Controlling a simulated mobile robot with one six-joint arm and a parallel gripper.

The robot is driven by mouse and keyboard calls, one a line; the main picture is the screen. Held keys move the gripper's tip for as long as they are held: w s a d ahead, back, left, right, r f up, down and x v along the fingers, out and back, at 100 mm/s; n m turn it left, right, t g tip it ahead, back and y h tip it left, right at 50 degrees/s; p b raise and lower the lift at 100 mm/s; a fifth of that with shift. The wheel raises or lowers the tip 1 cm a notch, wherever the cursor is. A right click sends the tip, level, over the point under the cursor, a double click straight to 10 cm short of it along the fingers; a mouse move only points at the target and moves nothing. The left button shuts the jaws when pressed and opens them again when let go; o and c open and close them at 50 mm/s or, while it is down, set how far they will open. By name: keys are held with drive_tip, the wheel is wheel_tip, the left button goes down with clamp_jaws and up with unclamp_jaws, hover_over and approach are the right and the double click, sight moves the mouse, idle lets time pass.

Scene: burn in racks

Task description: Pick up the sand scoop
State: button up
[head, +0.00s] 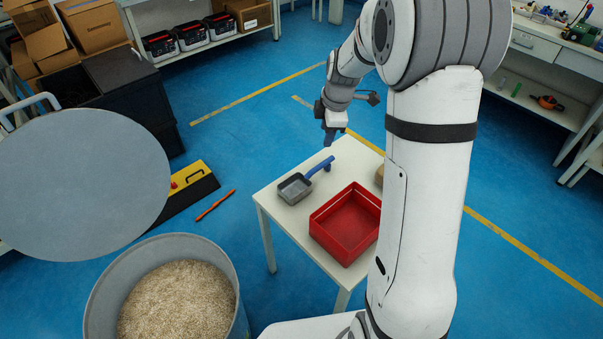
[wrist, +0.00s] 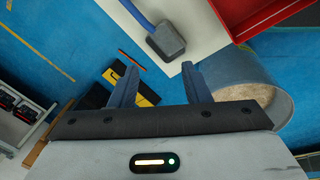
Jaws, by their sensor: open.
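The sand scoop has a grey square pan (head: 295,188) and a blue handle (head: 319,168). It lies on the left part of the small white table (head: 283,218). In the wrist view the scoop's grey pan (wrist: 166,41) is at the top, beyond my fingers, with its blue handle (wrist: 137,13) running out of the frame at the upper left. My gripper (head: 330,138) hangs above the far side of the table, near the handle's end. In the wrist view my gripper (wrist: 157,82) is open, with nothing between its fingers.
A red tray (head: 347,226) stands on the table to the right of the scoop. A round bin of pale grains (head: 178,300) stands on the floor at the lower left. A yellow-and-black case (head: 190,180) and an orange stick (head: 215,205) lie on the blue floor.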

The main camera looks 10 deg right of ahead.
sight(316, 169)
drive_tip(key=w+f+n+b, duration=0.1)
drive_tip(key=w+f+n, duration=0.1)
drive_tip(key=f, duration=0.7)
drive_tip(key=w+f+n+b, duration=0.1)
drive_tip(key=w+f+n, duration=0.2)
drive_tip(key=f, duration=0.5)
drive_tip(key=w+f+n+b, duration=0.1)
drive_tip(key=w+f+n, duration=0.1)
drive_tip(key=w+f, duration=0.3)
drive_tip(key=shift+a+f+g+b, duration=0.15)
drive_tip(key=shift+f, duration=1)
drive_tip(key=shift+a+f+g+b, duration=0.15)
drive_tip(key=shift+f, duration=1)
clamp_jaws()
